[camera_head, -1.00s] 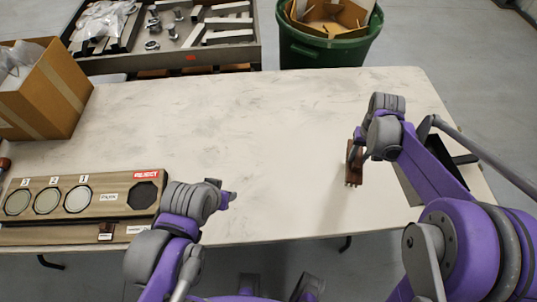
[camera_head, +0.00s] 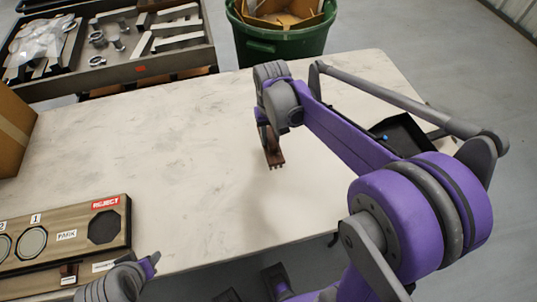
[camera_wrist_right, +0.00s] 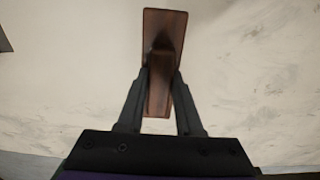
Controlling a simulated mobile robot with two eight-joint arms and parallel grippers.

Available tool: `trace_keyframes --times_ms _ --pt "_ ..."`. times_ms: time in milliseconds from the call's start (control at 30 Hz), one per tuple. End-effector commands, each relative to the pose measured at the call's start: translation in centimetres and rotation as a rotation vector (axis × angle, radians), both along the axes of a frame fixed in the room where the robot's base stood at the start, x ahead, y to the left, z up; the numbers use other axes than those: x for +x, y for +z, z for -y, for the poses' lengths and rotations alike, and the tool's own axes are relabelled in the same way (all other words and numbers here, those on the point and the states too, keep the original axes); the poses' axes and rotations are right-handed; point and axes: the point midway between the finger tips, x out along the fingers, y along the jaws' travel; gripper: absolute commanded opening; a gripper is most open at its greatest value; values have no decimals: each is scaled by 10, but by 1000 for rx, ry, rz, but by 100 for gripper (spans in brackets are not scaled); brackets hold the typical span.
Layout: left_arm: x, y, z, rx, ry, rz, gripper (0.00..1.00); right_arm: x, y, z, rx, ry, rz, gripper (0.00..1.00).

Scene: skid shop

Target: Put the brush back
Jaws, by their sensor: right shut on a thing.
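The brown wooden brush (camera_head: 274,157) is in my right gripper (camera_head: 267,138), held over the middle-right of the pale table, with its toothed-looking edge down. In the right wrist view the brush (camera_wrist_right: 165,38) sits between the two dark fingers (camera_wrist_right: 160,85), which touch its sides. A gap between brush and table is hard to judge. My left gripper (camera_head: 150,265) is at the lower left, in front of the wooden board (camera_head: 70,235); its jaw opening is unclear.
The board has round recesses, a PARK label (camera_head: 67,235) and a REJECT label (camera_head: 105,202). A black tray (camera_head: 400,130) with something blue lies behind my right arm. A metal-parts bin (camera_head: 150,68) and green tub (camera_head: 275,45) stand beyond the table. The table's middle is clear.

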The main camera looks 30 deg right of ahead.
Motion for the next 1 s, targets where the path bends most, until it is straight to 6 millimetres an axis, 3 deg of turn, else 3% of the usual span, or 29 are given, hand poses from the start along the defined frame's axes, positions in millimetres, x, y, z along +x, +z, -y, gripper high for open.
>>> trace_keyframes --times_ms 100,500,900,933,1000 --pt "0 -2 0 0 0 -1 50 0 -20 0 0 1 0 0" --pt "-1 -7 0 0 0 -2 50 1 -65 -1 0 2 0 0" --pt "-2 -10 0 0 0 -4 50 0 -71 -1 0 2 0 0" --pt "-2 -10 0 0 0 -3 50 0 -70 -1 0 2 0 38" --pt "-2 -9 0 0 0 -3 50 0 -70 -1 0 2 0 51"
